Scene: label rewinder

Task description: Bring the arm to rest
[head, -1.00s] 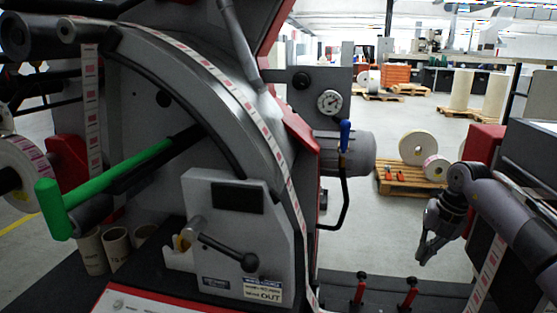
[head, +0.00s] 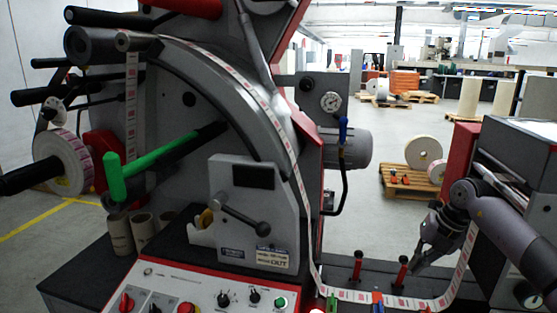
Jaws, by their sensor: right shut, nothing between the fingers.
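My right arm comes in from the right edge in the head view. Its dark gripper (head: 418,259) is shut and empty. My left gripper is not in view. The label rewinder (head: 225,110) fills the left and middle, with a printed label web (head: 303,190) running down its curved guide and along the front. A green-handled bar (head: 160,157) sticks out from its face.
A control panel (head: 205,291) with knobs and buttons is at the bottom. A grey and red machine unit (head: 520,160) stands behind my right arm. A pallet with rolls (head: 410,182) is on open floor beyond.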

